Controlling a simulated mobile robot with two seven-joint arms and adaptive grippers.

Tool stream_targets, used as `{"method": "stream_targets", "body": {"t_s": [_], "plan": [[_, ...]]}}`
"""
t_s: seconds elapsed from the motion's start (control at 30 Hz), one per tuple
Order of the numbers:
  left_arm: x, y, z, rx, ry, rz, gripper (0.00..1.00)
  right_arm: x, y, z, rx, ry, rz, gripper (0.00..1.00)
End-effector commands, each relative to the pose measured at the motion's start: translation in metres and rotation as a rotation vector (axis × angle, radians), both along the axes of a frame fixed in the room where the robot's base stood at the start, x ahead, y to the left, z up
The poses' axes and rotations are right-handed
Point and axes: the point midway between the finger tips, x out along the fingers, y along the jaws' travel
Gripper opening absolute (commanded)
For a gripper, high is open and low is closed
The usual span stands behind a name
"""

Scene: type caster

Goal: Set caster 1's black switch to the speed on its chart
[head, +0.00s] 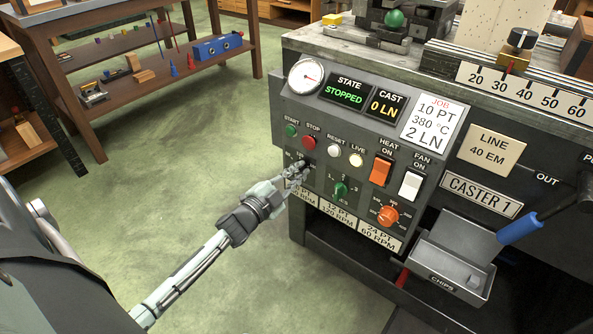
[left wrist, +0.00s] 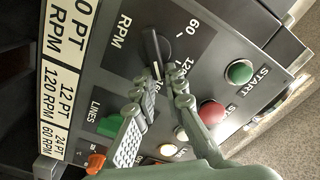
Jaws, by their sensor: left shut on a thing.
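Caster 1's black switch (left wrist: 152,48) shows in the left wrist view on the RPM dial, with a 60 mark and a 120 mark; a third number is partly covered by my fingers. My left gripper (left wrist: 157,86) is shut on the switch, fingers at its lower end in that view. The mark it points to is hard to tell. In the head view, my left gripper (head: 304,170) is at the panel below the stop button and hides the switch. The speed chart (head: 338,212) reads 12 PT 120 RPM and 24 PT 60 RPM; its 10 PT plate is partly hidden. The right gripper is not in view.
The job card (head: 432,120) reads 10 PT, 380 °C, 2 LN. The state display (head: 345,91) reads STOPPED. A green lines knob (head: 340,190), red stop button (head: 309,143) and orange heat switch (head: 380,170) are close by. Open floor lies left of the machine.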

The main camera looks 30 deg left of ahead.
Motion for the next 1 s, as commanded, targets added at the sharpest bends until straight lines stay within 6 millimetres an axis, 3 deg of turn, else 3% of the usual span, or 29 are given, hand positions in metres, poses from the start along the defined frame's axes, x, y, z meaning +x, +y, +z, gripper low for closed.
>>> {"method": "stream_targets", "body": {"t_s": [0.4,0.93,0.97,1.0], "plan": [[0.000,0.001,-0.006,0.182,-0.009,0.009,0.00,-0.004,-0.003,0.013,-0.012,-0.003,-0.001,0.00],[0.001,0.002,-0.005,0.207,-0.012,0.011,0.00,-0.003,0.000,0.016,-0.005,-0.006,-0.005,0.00],[0.001,0.003,-0.005,0.207,-0.012,0.011,0.13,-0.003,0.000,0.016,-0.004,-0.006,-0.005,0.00],[0.001,0.003,-0.005,0.207,-0.012,0.011,0.18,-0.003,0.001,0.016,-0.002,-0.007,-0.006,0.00]]}}
